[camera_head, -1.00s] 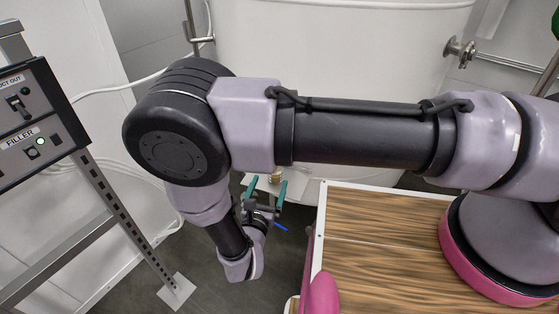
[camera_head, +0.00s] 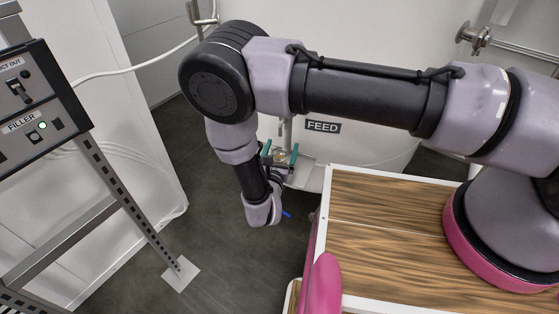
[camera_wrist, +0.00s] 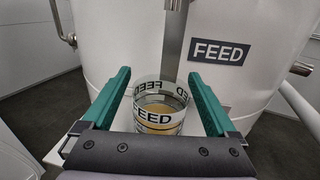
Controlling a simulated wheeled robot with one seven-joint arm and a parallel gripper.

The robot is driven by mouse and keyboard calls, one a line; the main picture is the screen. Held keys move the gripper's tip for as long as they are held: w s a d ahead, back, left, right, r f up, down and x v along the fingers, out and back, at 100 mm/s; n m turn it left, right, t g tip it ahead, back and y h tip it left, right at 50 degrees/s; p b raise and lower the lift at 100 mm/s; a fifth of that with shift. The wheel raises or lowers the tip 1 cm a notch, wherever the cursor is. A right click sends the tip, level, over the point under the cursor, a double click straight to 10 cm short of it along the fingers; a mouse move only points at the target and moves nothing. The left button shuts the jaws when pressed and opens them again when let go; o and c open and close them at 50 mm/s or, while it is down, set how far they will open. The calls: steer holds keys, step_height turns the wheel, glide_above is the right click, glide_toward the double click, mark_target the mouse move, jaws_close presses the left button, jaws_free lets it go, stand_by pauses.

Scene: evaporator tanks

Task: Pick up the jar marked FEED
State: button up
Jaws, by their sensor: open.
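The jar marked FEED (camera_wrist: 158,108) is clear with an amber content low inside. In the wrist view it stands upright between the two green fingers of my gripper (camera_wrist: 160,98), with a visible space on each side. In the head view my gripper (camera_head: 280,153) is beyond the wooden top's left edge, and the jar (camera_head: 282,156) shows small between the fingers, partly hidden. The jar stands on a pale shelf (camera_head: 302,172) in front of the tank.
A white tank (camera_wrist: 232,78) with a FEED plate (camera_wrist: 220,52) stands close behind the jar; a second tank (camera_wrist: 112,40) is at left. A metal rack with a FILLER panel (camera_head: 38,120) is at far left. Open floor (camera_head: 215,255) lies between.

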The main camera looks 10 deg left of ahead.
steer(key=shift+w, duration=0.1)
jaws_close()
